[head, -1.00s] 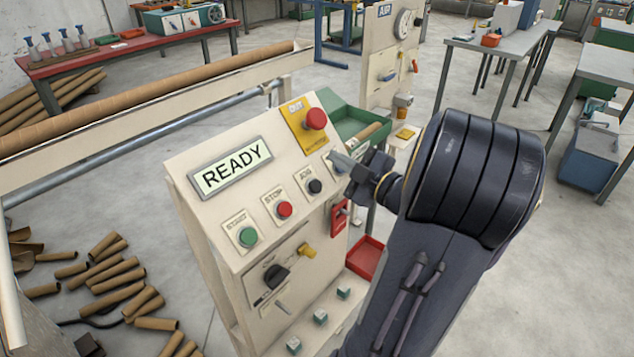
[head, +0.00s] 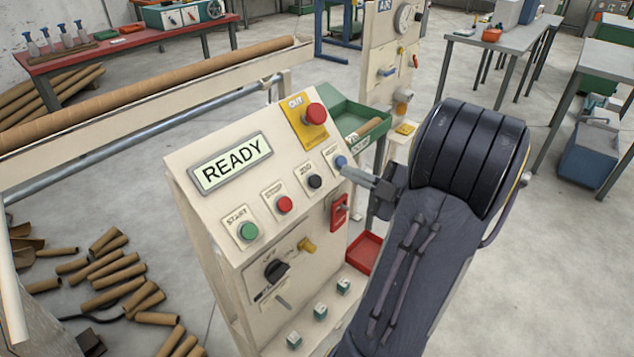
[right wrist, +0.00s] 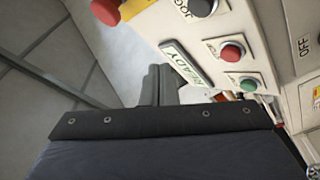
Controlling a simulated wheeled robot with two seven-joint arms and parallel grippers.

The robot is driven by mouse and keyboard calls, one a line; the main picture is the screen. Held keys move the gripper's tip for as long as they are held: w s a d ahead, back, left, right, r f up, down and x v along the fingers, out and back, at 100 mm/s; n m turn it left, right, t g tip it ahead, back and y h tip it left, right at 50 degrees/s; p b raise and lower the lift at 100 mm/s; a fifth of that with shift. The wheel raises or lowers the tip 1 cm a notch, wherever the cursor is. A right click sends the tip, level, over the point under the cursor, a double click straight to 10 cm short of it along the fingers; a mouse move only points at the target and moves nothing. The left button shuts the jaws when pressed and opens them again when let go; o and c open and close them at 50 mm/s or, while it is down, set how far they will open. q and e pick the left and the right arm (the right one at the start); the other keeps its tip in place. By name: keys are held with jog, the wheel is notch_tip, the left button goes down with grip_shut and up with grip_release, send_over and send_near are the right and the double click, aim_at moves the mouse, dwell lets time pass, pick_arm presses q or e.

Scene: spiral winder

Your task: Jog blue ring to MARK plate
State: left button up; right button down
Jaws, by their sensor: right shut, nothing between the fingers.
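My right gripper (head: 350,173) is shut and empty, its tip close beside the blue button (head: 341,162) at the right end of the panel's button row. I cannot tell whether it touches that button. The black JOG button (head: 315,181) is to the left of the tip and uncovered; it also shows at the top of the right wrist view (right wrist: 203,5). The display (head: 231,163) on the cream panel reads READY. I cannot make out a blue ring or a MARK plate in either view. My left gripper is not in view.
The panel also carries a green START button (head: 249,231), a red STOP button (head: 284,204) and a red mushroom button (head: 316,113) on a yellow plate. A black selector knob (head: 276,270) sits lower. A long cardboard tube (head: 150,88) lies behind; cut tubes (head: 112,282) cover the floor left.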

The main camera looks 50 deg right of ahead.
aim_at(313, 176)
jog(key=w+f+b, duration=0.3)
jog(key=w+f, duration=0.1)
jog(key=w, duration=0.1)
jog(key=shift+w+f, duration=0.35)
jog(key=shift+f, duration=0.05)
dwell(1.8)
jog(key=shift+w+f+b, duration=0.25)
jog(key=shift+w+b, duration=0.05)
jog(key=shift+b, duration=0.15)
jog(key=shift+w+f+b, duration=0.3)
jog(key=shift+b, duration=0.05)
dwell(0.6)
jog(key=shift+r, duration=0.1)
jog(key=shift+s+r+p, duration=0.35)
jog(key=shift+s+r, duration=0.1)
jog(key=shift+s, duration=0.15)
